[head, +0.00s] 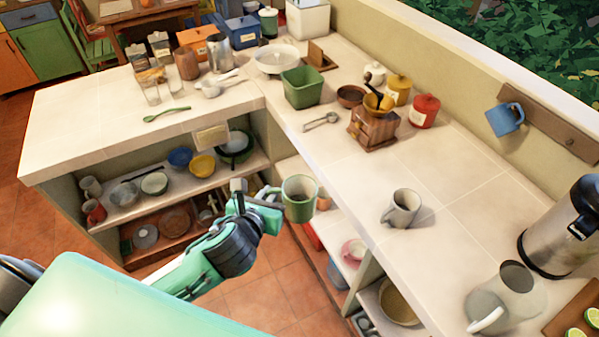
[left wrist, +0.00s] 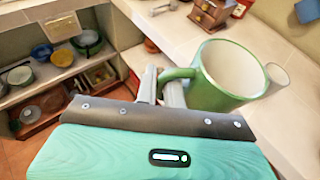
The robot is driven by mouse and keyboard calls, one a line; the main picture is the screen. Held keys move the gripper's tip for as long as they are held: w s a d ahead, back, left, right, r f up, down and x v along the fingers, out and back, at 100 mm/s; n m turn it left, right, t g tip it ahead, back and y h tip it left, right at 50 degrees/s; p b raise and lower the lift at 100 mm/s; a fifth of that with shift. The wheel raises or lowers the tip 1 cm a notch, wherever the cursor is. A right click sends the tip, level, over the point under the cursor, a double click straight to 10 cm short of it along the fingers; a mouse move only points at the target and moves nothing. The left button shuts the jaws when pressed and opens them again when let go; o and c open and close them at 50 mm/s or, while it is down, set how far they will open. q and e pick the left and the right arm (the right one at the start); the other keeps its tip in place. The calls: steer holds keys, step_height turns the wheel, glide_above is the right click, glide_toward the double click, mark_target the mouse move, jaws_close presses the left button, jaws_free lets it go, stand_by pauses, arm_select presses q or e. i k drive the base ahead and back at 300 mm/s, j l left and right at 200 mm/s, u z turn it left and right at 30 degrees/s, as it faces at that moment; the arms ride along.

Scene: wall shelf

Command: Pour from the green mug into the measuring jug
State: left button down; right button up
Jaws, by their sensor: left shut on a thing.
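The green mug (head: 299,198) is held in the air off the inner edge of the counter, roughly upright. My left gripper (head: 270,198) is shut on its handle side. In the left wrist view the mug (left wrist: 222,76) is right of centre, with its handle at the fingers (left wrist: 160,88); its pale inside shows but no contents can be made out. The measuring jug (head: 512,290), see-through with a pale handle, stands on the counter at the lower right, well apart from the mug. My right gripper is not in view.
A grey mug (head: 402,207) stands on the counter between the green mug and the jug. A steel flask (head: 555,235) and a board with lime halves (head: 575,318) are beside the jug. A wooden grinder (head: 374,125) stands farther back. Open shelves lie below the counter.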

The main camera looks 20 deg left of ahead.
mark_target(514, 297)
steer(key=k, duration=0.65)
steer(key=z, duration=2.85)
steer(key=k+j+z, duration=0.25)
steer(key=k+j, duration=0.25)
steer(key=j, duration=0.2)
steer(key=k+j, duration=0.35)
steer(key=j, duration=0.15)
steer(key=k+j, duration=0.35)
steer(key=j, duration=0.1)
